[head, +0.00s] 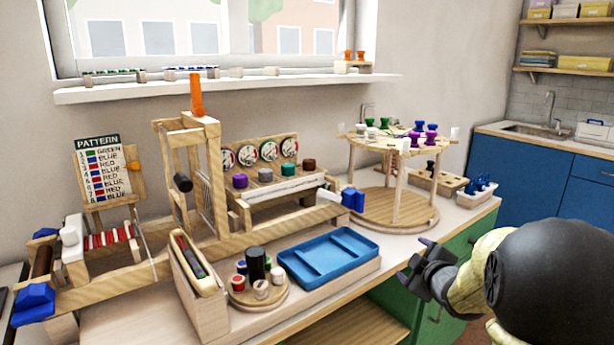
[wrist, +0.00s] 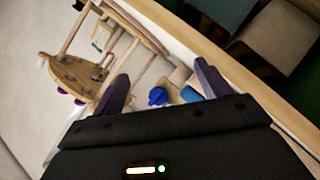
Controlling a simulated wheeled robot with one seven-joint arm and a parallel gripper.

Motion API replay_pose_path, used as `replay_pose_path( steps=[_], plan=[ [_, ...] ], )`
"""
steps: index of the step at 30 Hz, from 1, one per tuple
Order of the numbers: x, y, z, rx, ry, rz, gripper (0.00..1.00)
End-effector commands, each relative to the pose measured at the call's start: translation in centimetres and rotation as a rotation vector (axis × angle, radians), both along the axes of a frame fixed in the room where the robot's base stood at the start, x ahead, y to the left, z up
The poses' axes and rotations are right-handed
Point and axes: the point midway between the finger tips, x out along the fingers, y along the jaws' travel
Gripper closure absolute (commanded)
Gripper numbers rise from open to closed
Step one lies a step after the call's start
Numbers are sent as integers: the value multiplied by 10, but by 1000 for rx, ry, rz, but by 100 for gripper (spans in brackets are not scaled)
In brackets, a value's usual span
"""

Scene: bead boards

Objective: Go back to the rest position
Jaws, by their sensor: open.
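My gripper (head: 424,268) shows at the right in the head view, in front of the bench's right part, apart from everything on it. In the wrist view its two dark fingers (wrist: 160,88) stand wide apart with nothing between them held; the gripper is open and empty. A large black rounded part of my arm fills the lower right of the head view. The wrist view looks tilted across the bench, with the round wooden stand (wrist: 85,75) at the left and a blue knob (wrist: 158,97) beyond the fingers.
The bench holds a wooden loom frame (head: 205,185), a pattern board (head: 101,168), a blue tray (head: 328,255), a small round board of pegs (head: 258,290) and a two-level round stand (head: 376,212). Green cabinet doors (head: 455,262) are below. Open floor lies toward the blue cabinets (head: 530,185).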

Motion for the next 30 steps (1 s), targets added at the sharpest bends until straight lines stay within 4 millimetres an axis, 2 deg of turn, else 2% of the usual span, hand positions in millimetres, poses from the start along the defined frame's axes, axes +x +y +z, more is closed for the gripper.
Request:
replay_pose_path(
  steps=[5, 9, 12, 18, 23, 24, 30],
  plan=[
    [-49, 18, -46, 214, 250, -226, 24],
    [-101, 38, -83, 367, 462, -402, 24],
    [-139, 52, -103, 452, 597, -512, 24],
    [-206, 79, -129, 567, 814, -684, 24],
    [-255, 99, -141, 629, 965, -802, 24],
    [-253, 98, -129, 631, 962, -804, 24],
    [-251, 97, -99, 628, 957, -799, 24]
  ],
)
